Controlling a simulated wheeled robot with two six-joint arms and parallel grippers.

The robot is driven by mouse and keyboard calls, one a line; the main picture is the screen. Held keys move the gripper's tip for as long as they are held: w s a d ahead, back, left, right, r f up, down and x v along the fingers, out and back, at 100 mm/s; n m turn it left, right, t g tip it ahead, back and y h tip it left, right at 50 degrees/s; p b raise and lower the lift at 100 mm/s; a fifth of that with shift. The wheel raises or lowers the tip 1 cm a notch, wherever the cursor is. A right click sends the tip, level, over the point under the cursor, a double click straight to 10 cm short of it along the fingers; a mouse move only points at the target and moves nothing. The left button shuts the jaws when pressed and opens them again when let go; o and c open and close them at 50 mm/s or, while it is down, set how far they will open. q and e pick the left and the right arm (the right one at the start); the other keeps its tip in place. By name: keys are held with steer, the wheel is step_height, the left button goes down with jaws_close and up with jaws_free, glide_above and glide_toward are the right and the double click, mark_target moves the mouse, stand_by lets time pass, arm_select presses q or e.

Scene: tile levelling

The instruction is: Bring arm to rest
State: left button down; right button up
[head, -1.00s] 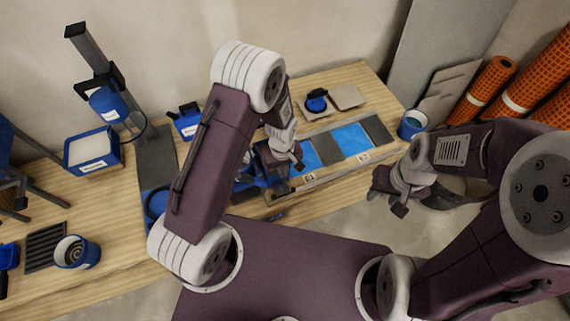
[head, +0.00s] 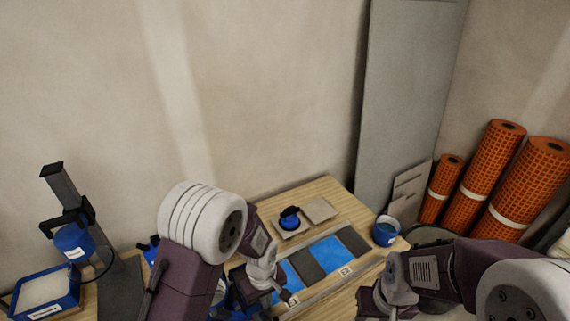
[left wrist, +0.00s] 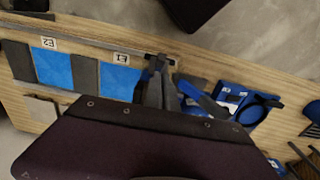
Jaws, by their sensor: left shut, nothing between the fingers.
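My left gripper (head: 284,295) is shut and empty over the workbench, at the near edge of the tile strip. It also shows in the left wrist view (left wrist: 158,88), beside the E1 label. The tile strip (head: 308,262) has alternating blue and dark grey sections. My right gripper (head: 385,303) is low at the right, partly cut off by the picture's bottom edge, and its fingers do not show clearly.
Beige tiles (head: 320,210) and a blue-and-black tool (head: 290,218) lie behind the strip. A blue bucket (head: 386,231) stands at the bench's right end. A stand (head: 62,190) and blue tray (head: 46,292) are at left. Orange rolls (head: 487,170) lean at right.

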arm_select(q)
steer(key=w+a+r+n+t, duration=0.2)
steer(key=a+r, duration=0.4)
steer(key=r, duration=0.2)
steer(key=s+a+r+m+g, duration=0.1)
steer(key=s+a+m, duration=0.2)
steer(key=s+m, duration=0.5)
steer(key=shift+s+a+r+m, duration=0.25)
steer(key=shift+s+r+m, duration=0.05)
steer(key=shift+s, duration=0.45)
